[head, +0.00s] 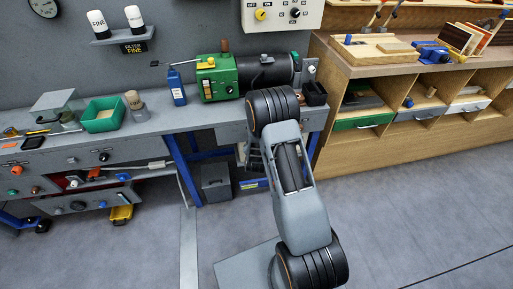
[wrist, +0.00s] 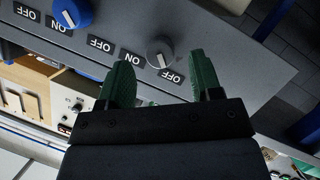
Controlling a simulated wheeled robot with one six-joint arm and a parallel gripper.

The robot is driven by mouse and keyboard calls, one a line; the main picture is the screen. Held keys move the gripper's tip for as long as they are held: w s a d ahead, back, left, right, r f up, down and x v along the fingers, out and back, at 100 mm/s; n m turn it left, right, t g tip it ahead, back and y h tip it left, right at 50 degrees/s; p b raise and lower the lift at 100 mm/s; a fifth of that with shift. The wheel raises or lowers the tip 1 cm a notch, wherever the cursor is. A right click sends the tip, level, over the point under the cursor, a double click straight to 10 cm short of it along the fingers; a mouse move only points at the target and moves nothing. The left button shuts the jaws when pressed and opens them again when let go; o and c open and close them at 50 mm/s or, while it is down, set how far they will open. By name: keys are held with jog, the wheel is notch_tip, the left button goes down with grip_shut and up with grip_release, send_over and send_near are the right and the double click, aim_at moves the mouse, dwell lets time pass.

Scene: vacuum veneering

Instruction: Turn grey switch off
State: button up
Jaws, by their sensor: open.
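The grey switch (wrist: 160,52) is a round knob on a grey panel in the wrist view. In the head view my arm hides the gripper and this switch.
A blue knob (wrist: 72,12) sits on the same panel to the left. In the head view, a green machine (head: 217,78) and a blue bottle (head: 177,88) stand on the grey bench (head: 150,124). A wooden bench (head: 340,148) stands at right. The floor in front is open.

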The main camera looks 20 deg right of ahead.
jog(key=v, duration=1.1)
jog(key=s+a+f+m+g+y, duration=0.2)
jog(key=s+a+f+g+y, duration=0.15)
jog(key=f+g, duration=0.2)
jog(key=s+a+r+g+y+p, duration=0.3)
jog(key=s+a+r+g+p, duration=0.1)
jog(key=s+r, duration=0.15)
jog(key=a+p+v, duration=0.1)
jog(key=p+v, duration=0.8)
jog(key=v, duration=2.4)
jog(key=shift+w+d+r, duration=0.2)
jog(key=shift+w+d, duration=0.05)
jog(key=shift+w, duration=0.05)
jog(key=shift+h, duration=0.25)
